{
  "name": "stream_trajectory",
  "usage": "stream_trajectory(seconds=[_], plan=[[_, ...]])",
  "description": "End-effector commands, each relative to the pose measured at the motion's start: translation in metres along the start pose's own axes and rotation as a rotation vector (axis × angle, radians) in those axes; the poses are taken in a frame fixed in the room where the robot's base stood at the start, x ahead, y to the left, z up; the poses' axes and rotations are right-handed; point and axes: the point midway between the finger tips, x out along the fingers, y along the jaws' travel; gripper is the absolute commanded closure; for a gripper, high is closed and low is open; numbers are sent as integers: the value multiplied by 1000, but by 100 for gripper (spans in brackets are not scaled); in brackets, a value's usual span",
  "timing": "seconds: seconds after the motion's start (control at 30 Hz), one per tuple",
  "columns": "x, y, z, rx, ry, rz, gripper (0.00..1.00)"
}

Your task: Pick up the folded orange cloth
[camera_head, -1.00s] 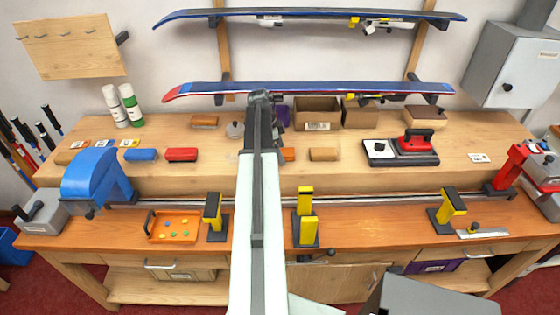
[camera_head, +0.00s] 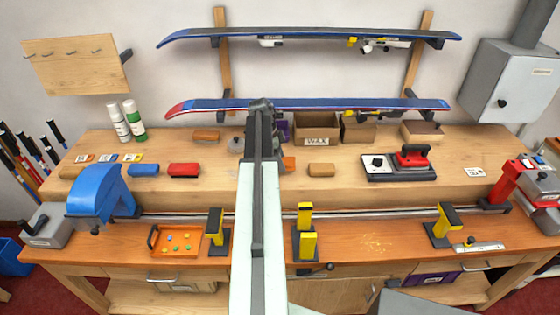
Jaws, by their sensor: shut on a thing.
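The folded orange cloth (camera_head: 289,163) shows as a small orange patch just right of my arm, over the raised back part of the bench. My arm hides its left part. My gripper (camera_head: 277,148) is at the far end of the arm, mostly hidden behind it. It is shut on the cloth. The cloth seems slightly above the wood, but any gap under it is hard to see.
A tan block (camera_head: 321,170) lies right of the cloth. A wax box (camera_head: 317,141) and a grey round item (camera_head: 236,145) are close by. A red iron (camera_head: 412,157) stands further right. The lower ski (camera_head: 340,104) hangs above.

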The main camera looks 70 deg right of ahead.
Motion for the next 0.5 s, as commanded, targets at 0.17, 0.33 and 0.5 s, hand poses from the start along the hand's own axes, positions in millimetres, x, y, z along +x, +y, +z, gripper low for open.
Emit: stream_trajectory(seconds=[0.17,0.33,0.5], plan=[[3,45,-18,2,0,1,78],[4,90,-38,2,0,1,78],[6,125,-54,2,0,2,78]])
